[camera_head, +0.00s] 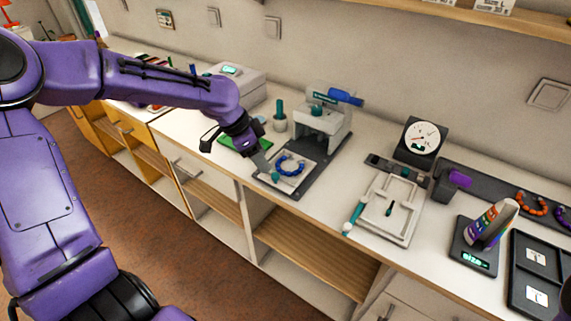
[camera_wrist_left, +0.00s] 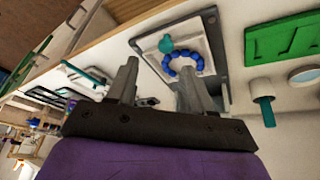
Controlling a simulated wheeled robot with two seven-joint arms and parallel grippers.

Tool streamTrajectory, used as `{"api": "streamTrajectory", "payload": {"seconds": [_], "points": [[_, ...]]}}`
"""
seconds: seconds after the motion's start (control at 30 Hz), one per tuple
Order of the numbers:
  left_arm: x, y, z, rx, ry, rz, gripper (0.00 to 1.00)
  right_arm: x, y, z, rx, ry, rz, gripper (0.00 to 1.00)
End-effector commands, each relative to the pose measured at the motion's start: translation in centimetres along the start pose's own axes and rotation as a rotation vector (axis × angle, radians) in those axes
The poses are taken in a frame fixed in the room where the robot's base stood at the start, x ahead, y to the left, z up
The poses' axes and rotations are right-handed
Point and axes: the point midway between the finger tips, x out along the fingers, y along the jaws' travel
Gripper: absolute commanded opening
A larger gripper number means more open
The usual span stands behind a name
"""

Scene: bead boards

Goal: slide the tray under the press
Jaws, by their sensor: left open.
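The white tray (camera_head: 291,182) lies on the dark base plate (camera_head: 312,178) in front of the press (camera_head: 325,115), a light grey machine with a blue handle. A ring of blue beads (camera_head: 290,165) and a teal knob (camera_head: 275,177) are on the tray. My left gripper (camera_head: 262,163) is open at the tray's left side, close to the knob. In the left wrist view, the two fingers (camera_wrist_left: 158,68) are spread and empty, with the tray (camera_wrist_left: 148,45), knob (camera_wrist_left: 166,43) and bead ring (camera_wrist_left: 184,63) beyond them. I cannot tell whether a finger touches the tray. My right gripper is not in view.
A white frame (camera_head: 405,228) with a teal bar, a dial gauge (camera_head: 422,138) and a scale (camera_head: 473,258) lie to the right. The counter's front edge is close to the base plate.

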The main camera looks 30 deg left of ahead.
Motion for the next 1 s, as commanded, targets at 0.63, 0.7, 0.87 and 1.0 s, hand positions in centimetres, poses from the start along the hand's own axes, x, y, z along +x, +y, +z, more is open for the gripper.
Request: {"api": "streamTrajectory", "payload": {"seconds": [0.63,0.7,0.87,1.0], "points": [[6.9,-0.4,-0.1,0.121,-0.016,0.016,0.51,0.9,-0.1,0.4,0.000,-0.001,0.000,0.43],[7.5,-0.4,-0.1,0.121,-0.017,0.015,0.51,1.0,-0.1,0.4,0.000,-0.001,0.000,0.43],[7.8,-0.4,-0.1,0.120,-0.014,0.013,0.51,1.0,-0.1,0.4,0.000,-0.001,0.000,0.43],[7.8,-0.4,0.0,0.119,-0.014,0.013,0.51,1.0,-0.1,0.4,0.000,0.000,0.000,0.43]]}}
